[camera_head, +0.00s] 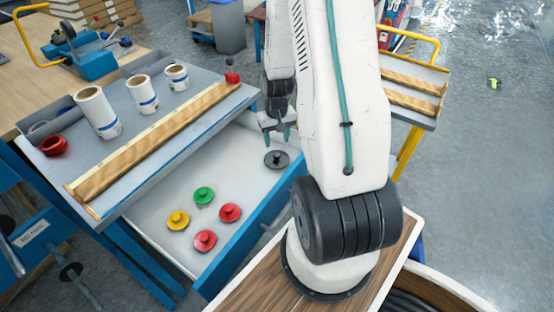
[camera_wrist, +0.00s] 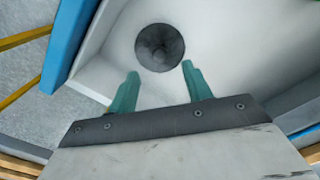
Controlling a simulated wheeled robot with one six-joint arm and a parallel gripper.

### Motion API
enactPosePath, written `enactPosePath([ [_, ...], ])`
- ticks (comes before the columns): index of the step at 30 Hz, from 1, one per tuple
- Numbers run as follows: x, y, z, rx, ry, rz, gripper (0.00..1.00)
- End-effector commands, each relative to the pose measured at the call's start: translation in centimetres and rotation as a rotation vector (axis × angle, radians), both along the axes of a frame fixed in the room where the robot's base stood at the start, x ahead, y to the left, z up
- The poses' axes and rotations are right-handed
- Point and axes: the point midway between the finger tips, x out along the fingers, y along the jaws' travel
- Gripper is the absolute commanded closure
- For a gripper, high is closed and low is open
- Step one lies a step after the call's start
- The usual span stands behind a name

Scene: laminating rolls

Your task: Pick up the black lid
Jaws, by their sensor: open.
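The black lid (camera_head: 276,159) is a round dark disc with a knob, lying in the open white drawer (camera_head: 236,164) near its right end. In the wrist view the black lid (camera_wrist: 160,47) shows from above, just beyond the fingertips and roughly centred between them. My gripper (camera_head: 279,137) is open above the lid in the head view, with nothing between its fingers. In the wrist view my gripper's teal fingers (camera_wrist: 160,72) stand apart. The gap in height between fingers and lid is hard to tell.
Green (camera_head: 204,195), yellow (camera_head: 178,220) and red (camera_head: 229,212) lids lie farther left in the drawer. A blue drawer wall (camera_wrist: 70,45) is close to the lid. White rolls (camera_head: 97,111) and a wooden strip (camera_head: 150,146) rest on the tabletop above the drawer.

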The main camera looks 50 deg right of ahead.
Motion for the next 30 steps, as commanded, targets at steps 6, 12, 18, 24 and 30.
enactPosePath([
  [6,-0.1,0.0,-2.5,0.003,0.003,-0.001,0.5],
  [12,0.2,-0.3,-5.1,0.003,0.003,-0.001,0.5],
  [18,0.3,-0.3,-7.3,0.003,0.003,0.0,0.5],
  [24,0.3,-0.3,-7.5,0.0,0.001,0.0,0.5],
  [30,0.3,-0.3,-7.4,0.0,0.001,0.0,0.87],
])
